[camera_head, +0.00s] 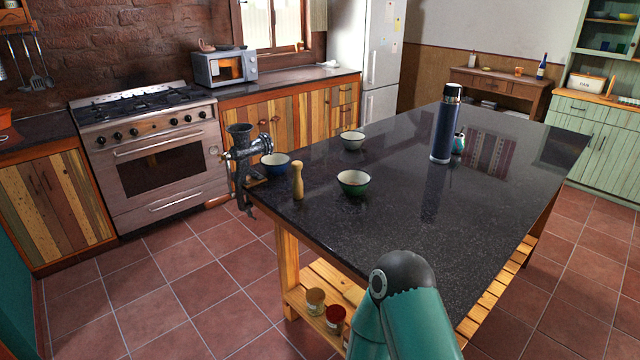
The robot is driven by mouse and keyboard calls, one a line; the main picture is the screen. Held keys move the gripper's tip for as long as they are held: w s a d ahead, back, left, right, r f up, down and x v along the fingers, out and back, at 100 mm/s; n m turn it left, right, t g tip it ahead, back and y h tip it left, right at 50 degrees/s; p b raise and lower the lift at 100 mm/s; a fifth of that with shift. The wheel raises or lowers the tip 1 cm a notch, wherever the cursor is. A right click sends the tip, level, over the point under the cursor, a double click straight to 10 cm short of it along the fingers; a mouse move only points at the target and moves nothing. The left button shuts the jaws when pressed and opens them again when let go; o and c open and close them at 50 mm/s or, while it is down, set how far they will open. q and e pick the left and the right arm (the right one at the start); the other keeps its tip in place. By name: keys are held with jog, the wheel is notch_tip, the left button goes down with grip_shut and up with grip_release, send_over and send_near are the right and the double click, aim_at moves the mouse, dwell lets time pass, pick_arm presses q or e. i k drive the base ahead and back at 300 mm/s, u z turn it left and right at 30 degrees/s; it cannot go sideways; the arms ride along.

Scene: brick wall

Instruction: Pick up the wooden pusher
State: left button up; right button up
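The wooden pusher (298,182) stands upright on the dark island top, near its left corner. It is light wood with a rounded knob on top. The metal meat grinder (240,152) is at the corner of the island, to the left of the pusher. A green bowl (354,183) is to the right of the pusher, and a blue bowl (275,165) is behind it to the left. Neither of my grippers shows in the head view. A teal and dark part of my own arm rises at the bottom, well apart from the pusher.
A pale bowl (352,140) stands farther back on the island. A tall dark blue flask (446,124) and a small patterned cup (458,143) stand near its middle. The front and right of the island top (440,230) are clear. Jars (316,301) sit on the lower shelf.

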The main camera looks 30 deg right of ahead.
aim_at(297, 165)
jog(key=z, duration=0.35)
jog(key=i, duration=0.9)
jog(key=z, duration=0.1)
